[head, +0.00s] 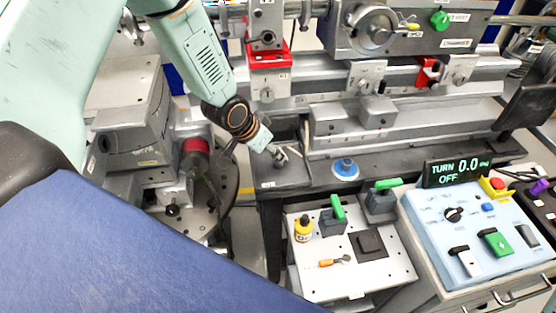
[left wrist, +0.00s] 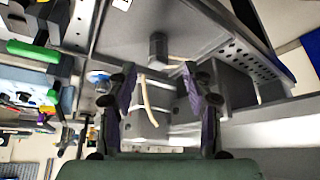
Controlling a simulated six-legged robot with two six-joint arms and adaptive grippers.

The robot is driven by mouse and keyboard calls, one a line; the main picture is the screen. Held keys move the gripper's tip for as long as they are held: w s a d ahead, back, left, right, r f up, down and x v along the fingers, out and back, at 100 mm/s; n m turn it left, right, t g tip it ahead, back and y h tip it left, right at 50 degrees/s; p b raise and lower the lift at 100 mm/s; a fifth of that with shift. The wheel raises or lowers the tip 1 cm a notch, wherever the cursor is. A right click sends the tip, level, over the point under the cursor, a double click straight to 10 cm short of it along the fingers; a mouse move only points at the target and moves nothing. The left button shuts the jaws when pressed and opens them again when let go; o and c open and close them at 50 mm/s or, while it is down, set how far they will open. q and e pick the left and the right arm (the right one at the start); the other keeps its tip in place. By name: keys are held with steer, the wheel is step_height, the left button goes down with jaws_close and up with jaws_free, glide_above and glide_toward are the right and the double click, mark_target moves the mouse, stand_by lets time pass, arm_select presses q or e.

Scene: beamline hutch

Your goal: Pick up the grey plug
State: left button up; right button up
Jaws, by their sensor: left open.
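A small grey block that looks like the grey plug (left wrist: 157,46) stands on a dark grey shelf (left wrist: 130,30) in the left wrist view. My left gripper (left wrist: 160,74) is open and empty, its two fingers apart. The block shows just beyond the fingertips, roughly between them, and they do not appear to close on it. In the head view my left gripper (head: 279,156) reaches down to the dark shelf at the centre; its fingers and the block are too small to tell apart there. My right gripper is not in view.
Pale bent tubes (left wrist: 148,100) hang close to the fingers. A blue round knob (head: 345,168) sits right of the gripper. A control box (head: 450,215) stands at right.

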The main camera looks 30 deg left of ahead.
arm_select(q)
steer(key=x, duration=0.5)
steer(key=shift+d+f, duration=0.2)
steer(key=shift+d, duration=0.05)
steer(key=shift+a, duration=0.15)
steer(key=shift+w+f, duration=0.1)
steer(key=shift+w, duration=0.1)
steer(key=shift+c, duration=1.3)
steer(key=c, duration=0.3)
steer(key=shift+s, duration=0.15)
steer(key=shift+c, duration=1.4)
jaws_close()
